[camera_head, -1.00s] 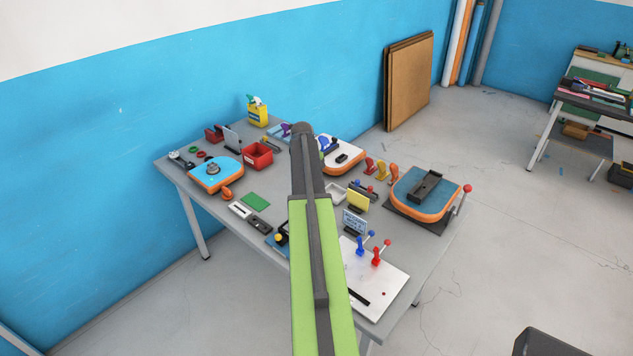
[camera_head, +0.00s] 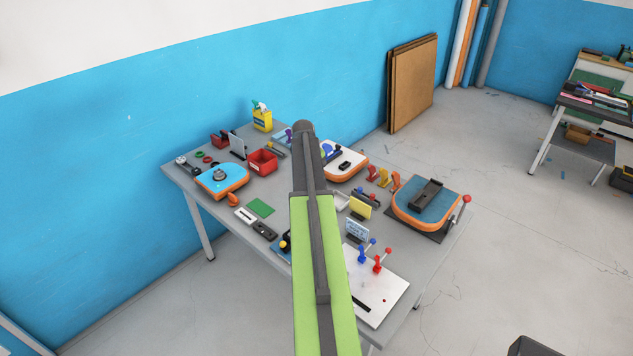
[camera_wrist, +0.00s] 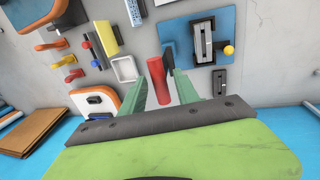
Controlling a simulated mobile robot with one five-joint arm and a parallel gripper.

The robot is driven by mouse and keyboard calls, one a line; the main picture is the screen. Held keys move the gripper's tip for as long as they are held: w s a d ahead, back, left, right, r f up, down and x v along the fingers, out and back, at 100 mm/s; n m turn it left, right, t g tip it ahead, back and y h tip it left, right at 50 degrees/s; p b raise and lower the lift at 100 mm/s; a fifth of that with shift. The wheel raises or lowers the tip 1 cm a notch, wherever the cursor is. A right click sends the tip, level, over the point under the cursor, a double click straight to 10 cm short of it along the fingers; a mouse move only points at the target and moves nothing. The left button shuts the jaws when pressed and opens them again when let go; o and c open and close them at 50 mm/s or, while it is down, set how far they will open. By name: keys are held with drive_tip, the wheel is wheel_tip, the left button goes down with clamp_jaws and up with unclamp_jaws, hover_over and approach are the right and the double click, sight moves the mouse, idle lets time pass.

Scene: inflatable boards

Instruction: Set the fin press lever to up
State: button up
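The picture does not label the fin press. Another lever with a yellow knob (camera_wrist: 229,50) sits beside a grey fixture (camera_wrist: 204,42) on a blue base (camera_wrist: 224,18); I cannot tell which is the fin press lever. My gripper (camera_wrist: 160,88) shows in the wrist view above the table with its green fingers apart. Red rod-like parts show between and by the fingers, and contact is unclear. In the head view my arm hides the gripper.
The grey table (camera_head: 237,222) is crowded. A white plate (camera_head: 385,287) with a blue and a red lever lies at its front. A red bin (camera_head: 262,162), a blue-topped board (camera_head: 222,179) and a yellow bottle (camera_head: 262,120) stand toward the wall. Brown panels (camera_head: 412,85) lean on the wall.

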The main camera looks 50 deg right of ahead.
drive_tip(key=p+v, duration=0.9)
drive_tip(key=v, duration=0.2)
drive_tip(key=shift+r, duration=0.2)
